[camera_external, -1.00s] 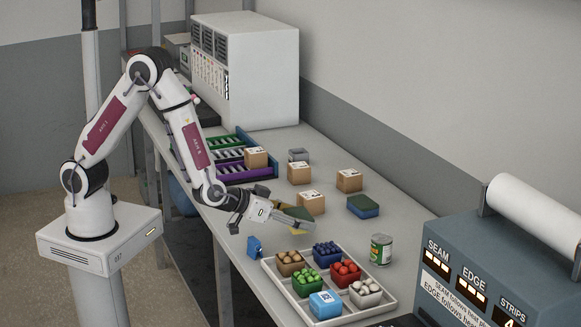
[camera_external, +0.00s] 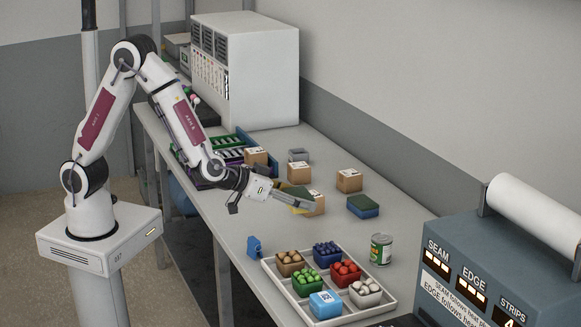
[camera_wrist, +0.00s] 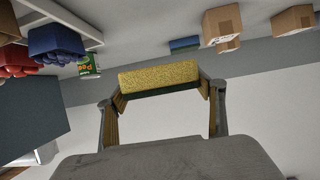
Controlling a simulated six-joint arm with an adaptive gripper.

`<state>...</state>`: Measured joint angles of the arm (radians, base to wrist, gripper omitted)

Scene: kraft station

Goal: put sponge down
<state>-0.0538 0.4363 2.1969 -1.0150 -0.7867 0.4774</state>
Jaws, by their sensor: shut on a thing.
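My gripper (camera_external: 302,203) is shut on a yellow and green sponge (camera_external: 296,194) and holds it above the table, in front of a cardboard box. In the wrist view the sponge (camera_wrist: 160,77) spans between the two fingers of my gripper (camera_wrist: 162,92), its yellow face and a thin green edge showing. The sponge looks clear of the table, but its exact height is hard to tell.
Several cardboard boxes (camera_external: 349,181) stand near the sponge. A divided tray (camera_external: 334,297) of coloured bins, a green can (camera_external: 381,249) and a small blue object (camera_external: 254,247) are nearer the front.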

